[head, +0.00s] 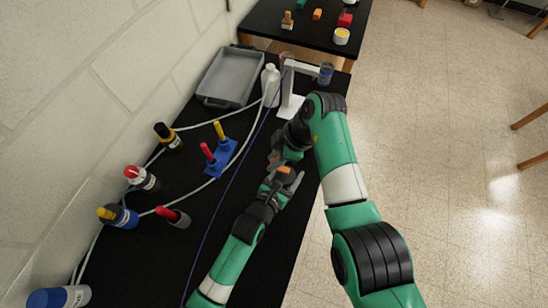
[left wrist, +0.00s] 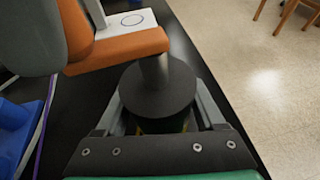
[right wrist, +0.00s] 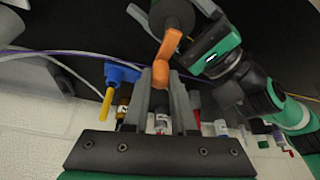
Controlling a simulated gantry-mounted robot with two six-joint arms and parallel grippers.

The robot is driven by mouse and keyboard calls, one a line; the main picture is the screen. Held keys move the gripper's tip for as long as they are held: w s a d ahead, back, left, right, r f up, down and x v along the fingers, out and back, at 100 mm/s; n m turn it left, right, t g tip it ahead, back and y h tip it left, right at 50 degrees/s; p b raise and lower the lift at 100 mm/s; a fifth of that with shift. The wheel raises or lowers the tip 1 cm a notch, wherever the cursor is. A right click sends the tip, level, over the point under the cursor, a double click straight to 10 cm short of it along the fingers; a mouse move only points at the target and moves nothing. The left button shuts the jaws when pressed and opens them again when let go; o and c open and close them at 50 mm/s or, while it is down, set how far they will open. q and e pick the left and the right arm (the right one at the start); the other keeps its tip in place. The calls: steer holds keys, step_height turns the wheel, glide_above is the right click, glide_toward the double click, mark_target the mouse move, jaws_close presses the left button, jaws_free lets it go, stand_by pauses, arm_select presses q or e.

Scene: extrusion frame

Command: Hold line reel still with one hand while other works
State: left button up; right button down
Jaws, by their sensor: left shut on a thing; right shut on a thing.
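The line reel is a dark grey spool (left wrist: 157,90) with an orange crank arm (left wrist: 118,50) on its shaft. In the left wrist view the spool sits between the fingers of my left gripper (head: 279,181), which is shut on it. The orange crank arm also shows in the right wrist view (right wrist: 166,47), its end between the fingers of my right gripper (right wrist: 161,85). The right gripper is shut on that end. In the head view the grippers are close together over the black bench and hide much of the reel; only a small orange part (head: 286,171) shows.
A white cable and a purple line cross the bench left of the grippers.

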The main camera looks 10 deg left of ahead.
steer(key=shift+s+n+g, duration=0.25)
steer(key=shift+n+g, duration=0.05)
steer(key=shift+n, duration=0.5)
steer(key=c, duration=0.7)
jaws_free()
steer(key=v, duration=1.2)
